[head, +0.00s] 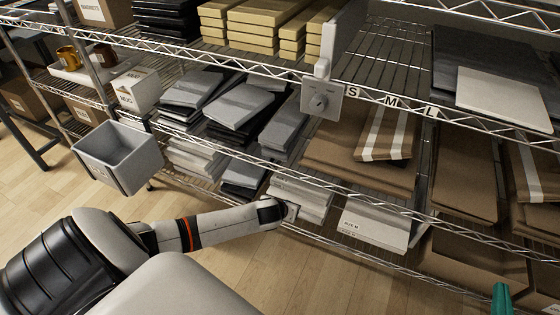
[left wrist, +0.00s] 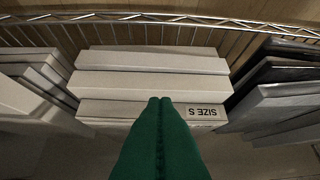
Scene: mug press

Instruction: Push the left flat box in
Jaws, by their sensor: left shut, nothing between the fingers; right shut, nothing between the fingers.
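In the left wrist view, a stack of flat white boxes fills the middle, and the labelled flat box (left wrist: 105,108) reads SIZE S, upside down. My left gripper (left wrist: 160,101) is shut and empty, its green fingertips over this box's front face; I cannot tell whether they touch. In the head view, the left flat-box stack (head: 305,190) is on the lower shelf, partly hidden by my left wrist, which also hides the left fingers. A flat box marked SIZE M (head: 375,228) is to its right. My right gripper (head: 502,296) is shut, at the bottom right edge.
A wire shelf edge (head: 330,184) runs above the lower boxes. A grey bin (head: 118,155) hangs at the left. Bare wood floor (head: 320,275) lies in front.

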